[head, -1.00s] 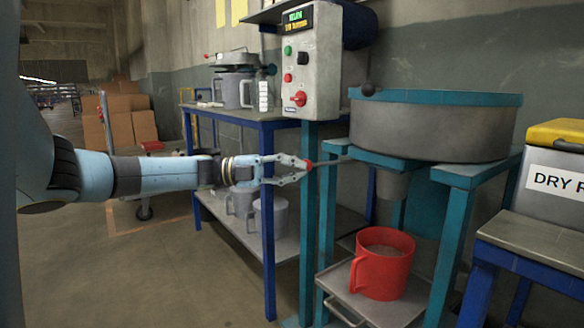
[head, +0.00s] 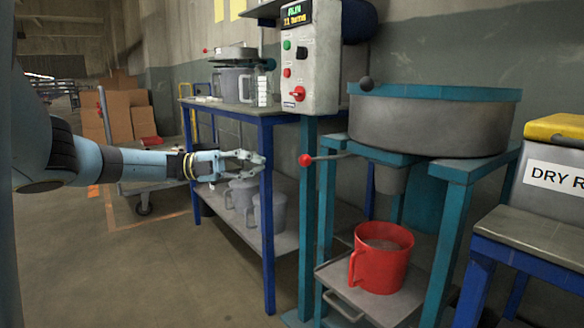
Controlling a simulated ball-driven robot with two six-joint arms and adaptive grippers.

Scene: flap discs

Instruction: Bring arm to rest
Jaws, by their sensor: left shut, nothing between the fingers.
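My left gripper (head: 260,160) hangs in the air in the middle of the head view, in front of the blue bench leg. It is shut and empty. A lever with a red ball knob (head: 305,160) sticks out to the left from under the round grey drum (head: 430,125). The gripper is left of the knob, with a clear gap between them. A red mug (head: 380,268) with grey-pink contents stands upright on the metal shelf below the drum. My right gripper is not in view.
A control box (head: 309,65) with buttons stands on a teal post. A blue bench (head: 225,108) behind my gripper holds grey jugs. A bin labelled DRY (head: 553,175) is at the right. A trolley with boxes (head: 130,120) is at the back left. The floor at left is clear.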

